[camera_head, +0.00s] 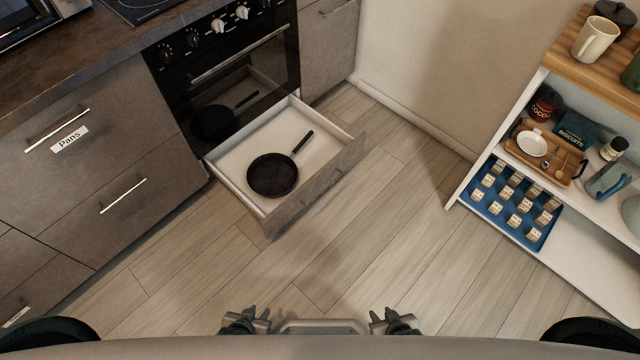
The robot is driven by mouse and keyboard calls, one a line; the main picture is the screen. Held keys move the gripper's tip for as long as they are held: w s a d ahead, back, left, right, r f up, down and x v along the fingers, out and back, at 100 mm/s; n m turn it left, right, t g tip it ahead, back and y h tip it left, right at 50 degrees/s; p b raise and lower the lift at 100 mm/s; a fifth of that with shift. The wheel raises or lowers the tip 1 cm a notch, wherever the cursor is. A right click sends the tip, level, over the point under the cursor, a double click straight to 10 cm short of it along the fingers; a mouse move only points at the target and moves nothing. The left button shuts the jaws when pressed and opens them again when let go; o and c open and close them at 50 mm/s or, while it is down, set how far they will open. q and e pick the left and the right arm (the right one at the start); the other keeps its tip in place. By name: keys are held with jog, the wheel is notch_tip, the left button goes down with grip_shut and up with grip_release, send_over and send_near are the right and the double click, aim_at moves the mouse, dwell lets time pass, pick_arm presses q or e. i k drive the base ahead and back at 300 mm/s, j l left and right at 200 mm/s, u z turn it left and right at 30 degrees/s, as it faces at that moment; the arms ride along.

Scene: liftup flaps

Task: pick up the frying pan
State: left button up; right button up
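A black frying pan (273,174) lies flat in an open white drawer (240,161) below the oven. Its handle (303,142) points up and to the right. My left gripper (244,318) is at the bottom of the view, well short of the drawer. My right gripper (392,320) is also at the bottom, to the right of the left one. Both are apart from the pan. Their fingers are small and dark, so I cannot tell whether they are open or shut.
The drawer's grey front (318,185) stands out into the room. A shelf unit (505,135) at the right holds a blue tray (487,208) with several small blocks, a mug (594,40) and other items. The oven (225,62) is behind the drawer. The wooden floor (380,230) between is clear.

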aim_at(273, 175)
jog(key=i+l+u, duration=0.4)
jog(key=i, duration=0.25)
jog(key=i+l+u, duration=0.4)
jog(key=i, duration=0.25)
